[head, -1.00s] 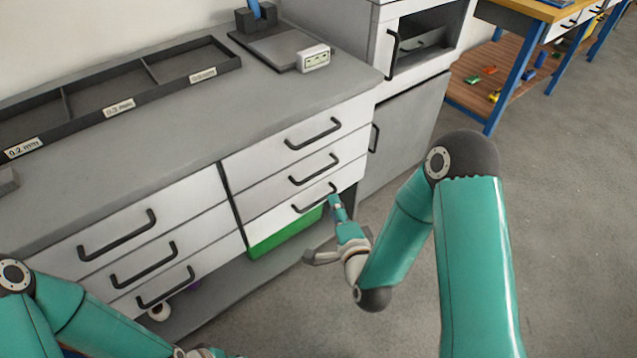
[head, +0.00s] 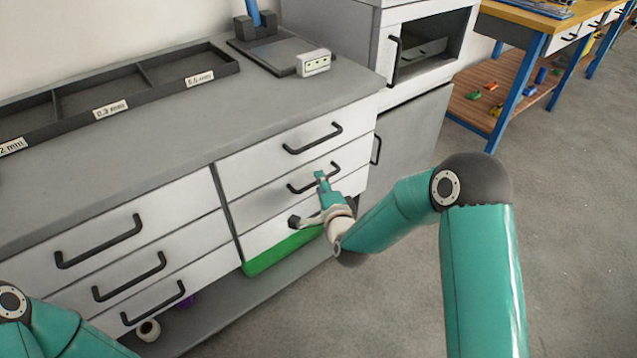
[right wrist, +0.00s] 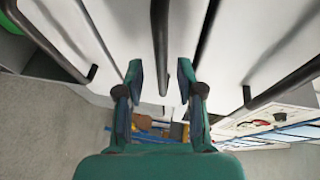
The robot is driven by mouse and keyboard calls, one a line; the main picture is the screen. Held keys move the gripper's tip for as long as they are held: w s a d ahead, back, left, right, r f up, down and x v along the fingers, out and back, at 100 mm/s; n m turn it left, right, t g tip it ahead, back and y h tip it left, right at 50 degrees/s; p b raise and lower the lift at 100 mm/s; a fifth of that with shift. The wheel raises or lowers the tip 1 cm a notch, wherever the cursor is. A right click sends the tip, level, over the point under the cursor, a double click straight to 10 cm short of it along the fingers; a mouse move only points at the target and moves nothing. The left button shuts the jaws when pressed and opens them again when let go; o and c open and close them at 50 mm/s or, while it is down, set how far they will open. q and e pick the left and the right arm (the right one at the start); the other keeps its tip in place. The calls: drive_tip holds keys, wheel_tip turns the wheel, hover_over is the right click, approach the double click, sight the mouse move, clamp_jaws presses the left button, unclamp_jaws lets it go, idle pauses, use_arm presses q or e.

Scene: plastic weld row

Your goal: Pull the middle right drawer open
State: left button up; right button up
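The right-hand drawer stack has three white drawers. The middle right drawer (head: 265,203) looks closed, and its dark bar handle (head: 302,188) is partly covered by my right gripper (head: 315,190). In the right wrist view, the right gripper (right wrist: 160,75) is open, with one finger on each side of the middle handle (right wrist: 160,40). Gaps show between the bar and both fingers; how deep the bar sits between them is hard to tell. My left arm shows at the lower left of the head view, with its gripper out of view.
The top right drawer's handle (head: 313,138) is just above, and the bottom right drawer (head: 262,236) is just below, its handle mostly hidden by my gripper. A green bin (head: 270,255) sits underneath. A grey cabinet (head: 405,145) stands to the right. Open floor lies in front.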

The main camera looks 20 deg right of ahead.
drive_tip(key=shift+w+f, duration=0.2)
drive_tip(key=shift+w, duration=0.65)
clamp_jaws()
